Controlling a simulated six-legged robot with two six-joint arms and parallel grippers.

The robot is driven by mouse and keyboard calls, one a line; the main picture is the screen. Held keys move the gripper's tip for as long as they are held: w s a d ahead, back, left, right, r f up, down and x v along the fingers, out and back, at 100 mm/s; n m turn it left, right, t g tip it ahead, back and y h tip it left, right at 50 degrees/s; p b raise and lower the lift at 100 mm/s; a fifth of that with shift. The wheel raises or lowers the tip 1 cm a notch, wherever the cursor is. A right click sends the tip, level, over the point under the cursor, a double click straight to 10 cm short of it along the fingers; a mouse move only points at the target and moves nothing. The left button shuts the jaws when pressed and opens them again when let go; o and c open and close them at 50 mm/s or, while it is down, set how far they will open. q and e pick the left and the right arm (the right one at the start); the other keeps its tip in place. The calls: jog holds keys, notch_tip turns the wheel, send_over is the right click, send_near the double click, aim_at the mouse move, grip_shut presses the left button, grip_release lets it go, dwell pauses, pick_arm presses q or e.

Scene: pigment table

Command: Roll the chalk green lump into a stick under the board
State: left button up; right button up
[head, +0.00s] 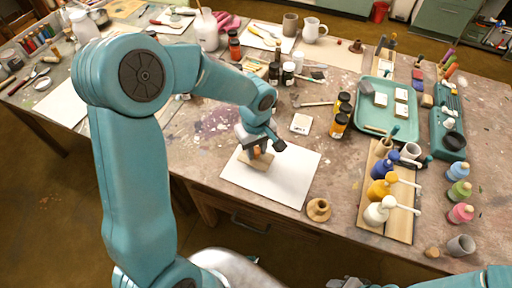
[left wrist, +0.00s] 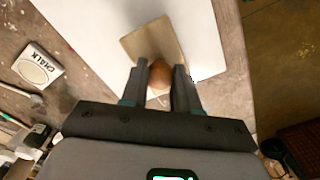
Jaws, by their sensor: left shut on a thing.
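My left gripper (head: 256,152) is over the white sheet at the near edge of the table. It is shut on the round brown knob (left wrist: 160,75) of a small flat wooden board (head: 262,164). The board also shows in the left wrist view (left wrist: 148,42), lying flat above or on the white sheet (head: 290,185). No chalk green lump shows on the open part of the sheet; whether it is under the board I cannot tell. Part of my right gripper (head: 350,283) shows at the bottom edge of the head view, too cut off to read.
A white square dish marked chalk (left wrist: 38,68) lies past the sheet. A turned wooden piece (head: 318,210) stands by the sheet's right corner. Pump bottles (head: 380,210) stand on a wooden tray at right, with a green tray (head: 362,122) behind. Jars (head: 340,122) stand between.

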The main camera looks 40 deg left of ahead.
pick_arm(q)
jog(key=shift+f+b, duration=0.35)
